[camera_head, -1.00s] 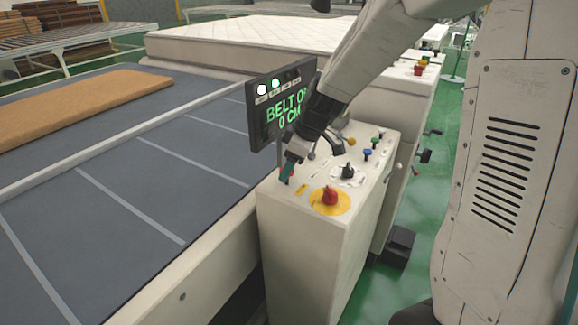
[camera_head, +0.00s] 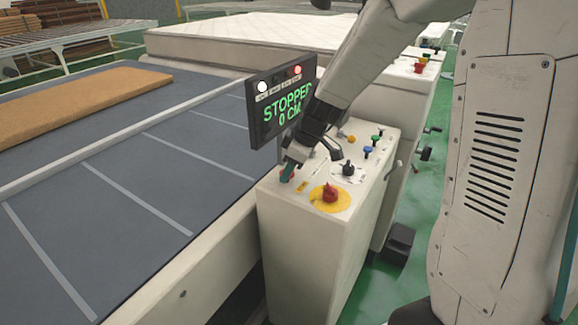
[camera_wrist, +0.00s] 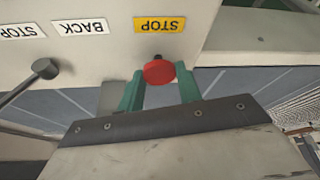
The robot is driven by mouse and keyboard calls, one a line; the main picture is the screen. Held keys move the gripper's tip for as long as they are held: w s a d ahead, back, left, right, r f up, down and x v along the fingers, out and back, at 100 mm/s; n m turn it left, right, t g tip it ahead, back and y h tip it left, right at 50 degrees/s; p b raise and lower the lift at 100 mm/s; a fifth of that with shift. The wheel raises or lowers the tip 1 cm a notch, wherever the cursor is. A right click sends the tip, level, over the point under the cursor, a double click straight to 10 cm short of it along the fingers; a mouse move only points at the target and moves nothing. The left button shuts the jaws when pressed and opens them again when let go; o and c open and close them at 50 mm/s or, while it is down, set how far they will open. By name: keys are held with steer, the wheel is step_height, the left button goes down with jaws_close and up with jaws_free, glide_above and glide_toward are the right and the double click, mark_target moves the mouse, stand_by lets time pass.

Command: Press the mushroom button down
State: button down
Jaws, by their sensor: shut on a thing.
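In the head view my fingers mostly hide this button. A second red mushroom button (camera_head: 330,193) stands on a yellow disc on the console top, apart from my gripper. The display (camera_head: 283,103) reads STOPPED, 0 CM, with a white and a red lamp lit.
A black selector knob (camera_head: 347,169), blue and green buttons (camera_head: 371,147) and a side lever share the console. The grey conveyor belt (camera_head: 120,200) carries a tan slab (camera_head: 80,105) on the left. A white mattress (camera_head: 240,42) lies behind.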

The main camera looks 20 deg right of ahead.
mark_target(300, 184)
steer(key=c, duration=0.9)
jaws_free()
steer(key=shift+c, duration=0.2)
steer(key=shift+r, duration=0.1)
steer(key=v, duration=0.7)
steer(key=shift+r, duration=0.3)
steer(key=shift+s+d, duration=0.15)
steer(key=s+r+m+h, duration=0.1)
steer(key=s+r+m, duration=0.2)
steer(key=s, duration=1.1)
steer(key=s+r+m+g+h, duration=0.1)
steer(key=s+m, duration=0.6)
steer(key=s, duration=0.7)
step_height(300, 184, up, 2)
steer(key=shift+r+h, duration=0.1)
steer(key=shift+h, duration=0.6)
